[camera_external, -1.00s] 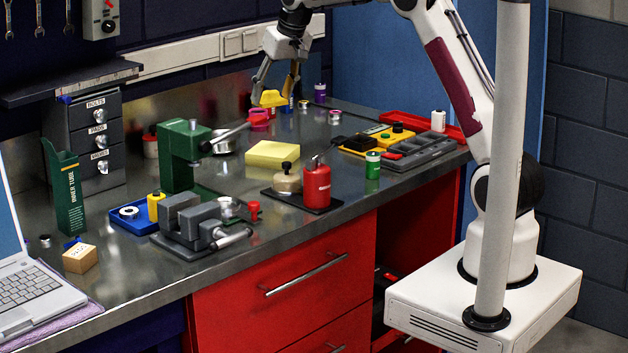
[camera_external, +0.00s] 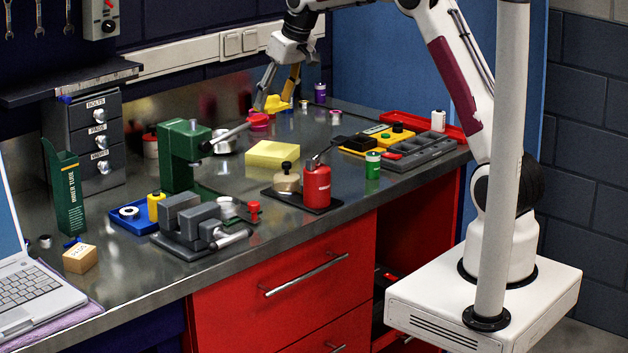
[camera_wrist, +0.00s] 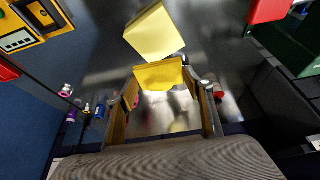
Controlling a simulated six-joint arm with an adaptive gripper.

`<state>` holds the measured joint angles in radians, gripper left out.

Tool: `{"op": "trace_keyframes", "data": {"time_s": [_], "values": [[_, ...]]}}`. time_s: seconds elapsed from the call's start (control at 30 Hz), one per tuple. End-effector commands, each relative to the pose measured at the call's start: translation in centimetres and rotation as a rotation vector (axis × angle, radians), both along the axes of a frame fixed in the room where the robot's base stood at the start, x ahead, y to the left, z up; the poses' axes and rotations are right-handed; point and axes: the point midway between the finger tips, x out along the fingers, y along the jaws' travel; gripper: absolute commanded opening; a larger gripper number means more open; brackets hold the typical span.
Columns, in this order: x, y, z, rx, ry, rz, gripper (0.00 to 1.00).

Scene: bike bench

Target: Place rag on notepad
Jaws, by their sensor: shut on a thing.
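The yellow rag (camera_external: 277,104) hangs between the fingertips of my gripper (camera_external: 274,98) near the back of the bench. In the wrist view the rag (camera_wrist: 160,77) spans the gap between the two fingers of my gripper (camera_wrist: 167,92), which is shut on it. The notepad (camera_external: 272,153) is a pale yellow pad lying flat on the metal bench top, nearer the front than my gripper. In the wrist view the notepad (camera_wrist: 155,33) shows beyond the rag, with its top bare. I cannot tell exactly how high the rag is above the bench.
A red canister (camera_external: 317,184) and a beige pot stand on a dark mat in front of the notepad. A green press (camera_external: 184,155) with a lever stands to the left. A grey tray (camera_external: 420,151) and yellow case lie right. Small spools and bottles stand near my gripper.

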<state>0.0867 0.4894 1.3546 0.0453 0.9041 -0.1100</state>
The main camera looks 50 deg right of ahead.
Motion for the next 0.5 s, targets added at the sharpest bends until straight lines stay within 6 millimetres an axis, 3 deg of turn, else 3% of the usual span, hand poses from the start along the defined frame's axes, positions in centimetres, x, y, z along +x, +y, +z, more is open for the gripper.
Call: {"op": "trace_keyframes", "data": {"time_s": [0.3,0.5], "values": [[-0.1,0.0,-4.0,0.0,0.004,-0.001,0.37],[-0.1,0.0,-5.7,0.0,0.003,-0.001,0.37]]}}
